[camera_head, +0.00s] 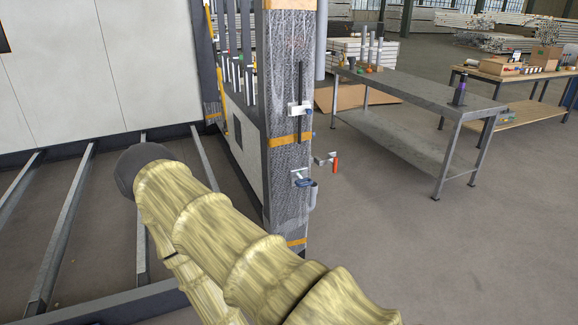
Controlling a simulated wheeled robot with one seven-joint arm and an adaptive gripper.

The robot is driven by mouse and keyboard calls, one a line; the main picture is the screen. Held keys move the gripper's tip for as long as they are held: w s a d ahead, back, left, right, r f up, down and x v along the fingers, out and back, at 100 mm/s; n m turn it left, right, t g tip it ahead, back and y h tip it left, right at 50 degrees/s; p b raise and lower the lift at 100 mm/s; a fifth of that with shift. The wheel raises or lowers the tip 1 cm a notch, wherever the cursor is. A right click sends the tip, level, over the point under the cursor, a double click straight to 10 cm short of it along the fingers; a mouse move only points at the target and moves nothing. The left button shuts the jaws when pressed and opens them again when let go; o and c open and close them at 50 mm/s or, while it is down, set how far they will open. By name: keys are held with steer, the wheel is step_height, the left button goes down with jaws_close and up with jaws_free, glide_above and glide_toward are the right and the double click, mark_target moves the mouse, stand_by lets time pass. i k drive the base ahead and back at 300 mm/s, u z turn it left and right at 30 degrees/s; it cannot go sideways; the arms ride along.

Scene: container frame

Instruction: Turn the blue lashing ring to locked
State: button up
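The blue lashing ring (305,183) shows small on a pale plate low on the front face of the grey corner post (288,150). It looks tilted downward, but it is too small to tell its exact turn or any lock marking. My arm, in a yellowish fabric sleeve, reaches from the bottom right to the upper left and ends in view at a dark rounded part left of the post. No gripper fingers show. The arm covers ground to the left of the post and below the ring, but not the ring itself.
A red-handled part (334,163) sticks out right of the post, above the ring. A pale latch plate (299,108) with a dark rod sits higher up. A grey workbench (415,90) stands at the right. Floor between post and bench is clear; metal beams (62,228) lie left.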

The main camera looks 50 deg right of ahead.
mark_target(301, 179)
steer(key=z, duration=0.65)
steer(key=i, duration=1.05)
steer(key=z, duration=0.9)
